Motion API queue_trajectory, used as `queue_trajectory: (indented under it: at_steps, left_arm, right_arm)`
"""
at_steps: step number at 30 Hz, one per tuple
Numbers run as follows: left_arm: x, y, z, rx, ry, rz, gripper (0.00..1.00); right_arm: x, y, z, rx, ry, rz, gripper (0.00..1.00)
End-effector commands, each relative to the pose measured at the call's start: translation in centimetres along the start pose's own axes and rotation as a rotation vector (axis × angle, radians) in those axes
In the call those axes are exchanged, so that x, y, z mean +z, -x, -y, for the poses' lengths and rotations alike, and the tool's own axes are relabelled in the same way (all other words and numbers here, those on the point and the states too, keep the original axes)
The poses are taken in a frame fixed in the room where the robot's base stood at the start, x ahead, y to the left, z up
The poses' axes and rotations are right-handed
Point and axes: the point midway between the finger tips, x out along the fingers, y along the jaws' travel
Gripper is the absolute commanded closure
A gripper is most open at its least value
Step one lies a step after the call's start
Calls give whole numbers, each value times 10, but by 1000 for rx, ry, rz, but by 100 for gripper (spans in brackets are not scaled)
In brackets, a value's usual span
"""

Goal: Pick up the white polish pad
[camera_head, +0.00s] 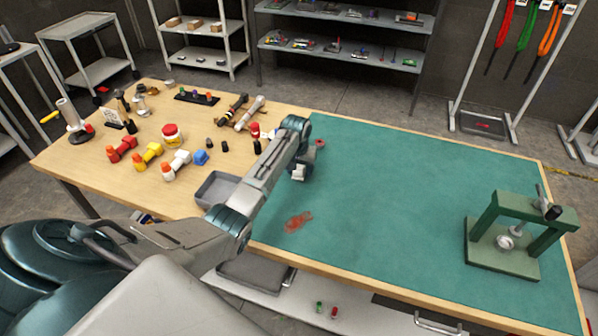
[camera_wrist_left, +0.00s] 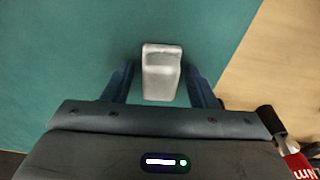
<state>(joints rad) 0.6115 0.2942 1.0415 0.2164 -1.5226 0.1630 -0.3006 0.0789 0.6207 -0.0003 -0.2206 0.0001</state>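The white polish pad (camera_wrist_left: 161,72) is a small pale block in the left wrist view. It sits between the two fingers of my left gripper (camera_wrist_left: 160,84), with narrow gaps showing at its sides, so the fingers look open around it. In the head view a whitish bit of the pad (camera_head: 298,173) shows at the tip of my left gripper (camera_head: 300,168), over the green mat. The gripper hides much of it there, and I cannot tell its exact contact with the mat. My right gripper is in neither view.
The green mat (camera_head: 400,200) is largely clear. A reddish patch (camera_head: 298,221) lies near its front edge and a green press (camera_head: 515,235) stands at right. A grey tray (camera_head: 217,190) is left of my arm. Dumbbell-shaped items (camera_head: 148,155) and tools stand on the wood at left.

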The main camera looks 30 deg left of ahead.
Motion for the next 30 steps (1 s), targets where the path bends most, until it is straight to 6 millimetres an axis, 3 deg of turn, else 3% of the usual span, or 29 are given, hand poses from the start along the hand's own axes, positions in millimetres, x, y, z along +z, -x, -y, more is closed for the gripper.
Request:
queue_trajectory:
  at_steps: [1, 6, 17, 24, 30]
  left_arm:
    - [0, 0, 0, 0, 0, 0, 58]
    - [0, 0, 0, 0, 0, 0, 87]
    - [-1, 4, 0, 0, 0, -1, 87]
    - [-6, 31, 0, 0, -1, -6, 87]
    - [31, 40, -17, 2, -3, -2, 87]
  right_arm:
    - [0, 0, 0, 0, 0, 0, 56]
    - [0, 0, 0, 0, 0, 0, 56]
    - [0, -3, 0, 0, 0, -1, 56]
    - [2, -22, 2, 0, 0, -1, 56]
    - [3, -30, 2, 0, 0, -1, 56]
